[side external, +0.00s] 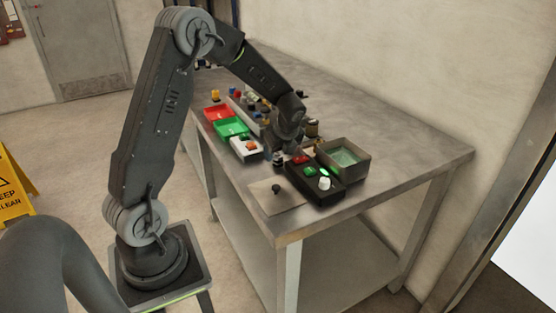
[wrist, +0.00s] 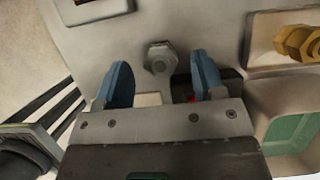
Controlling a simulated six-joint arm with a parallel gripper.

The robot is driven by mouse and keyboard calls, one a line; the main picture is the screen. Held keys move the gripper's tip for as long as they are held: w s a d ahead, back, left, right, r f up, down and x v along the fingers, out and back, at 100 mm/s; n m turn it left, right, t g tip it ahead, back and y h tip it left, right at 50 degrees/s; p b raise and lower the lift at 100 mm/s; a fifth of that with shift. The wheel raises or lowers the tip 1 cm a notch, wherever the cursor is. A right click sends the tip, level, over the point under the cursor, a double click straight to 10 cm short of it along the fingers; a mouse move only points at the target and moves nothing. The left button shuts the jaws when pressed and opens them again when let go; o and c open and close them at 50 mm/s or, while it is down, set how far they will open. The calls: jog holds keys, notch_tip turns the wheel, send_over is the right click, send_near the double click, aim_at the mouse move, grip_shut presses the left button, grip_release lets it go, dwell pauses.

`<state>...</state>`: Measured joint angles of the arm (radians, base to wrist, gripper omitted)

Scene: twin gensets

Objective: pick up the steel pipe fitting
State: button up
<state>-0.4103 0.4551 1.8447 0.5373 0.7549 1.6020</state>
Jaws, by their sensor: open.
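The steel pipe fitting (wrist: 160,57) shows in the wrist view as a grey hexagonal piece with a round face, on a pale surface. It appears between the tips of my gripper (wrist: 161,72), slightly beyond them. The two blue fingers are apart, with nothing held between them. I cannot tell how much height separates the fingers from the fitting. In the side external view my gripper (side external: 284,148) is low over the workbench (side external: 400,140), among small items. The fitting cannot be made out clearly there.
A black control box (side external: 316,182) with green and white buttons and a green-bottomed bin (side external: 366,165) stand close by. Red (side external: 219,112) and green (side external: 231,128) trays lie farther along. A brass fitting (wrist: 298,42) is at the wrist view's right. The bench's right part is clear.

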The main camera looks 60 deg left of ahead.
jog(key=shift+x, duration=1.05)
jog(key=c, duration=1)
jog(key=shift+c, duration=0.4)
jog(key=shift+r, duration=0.2)
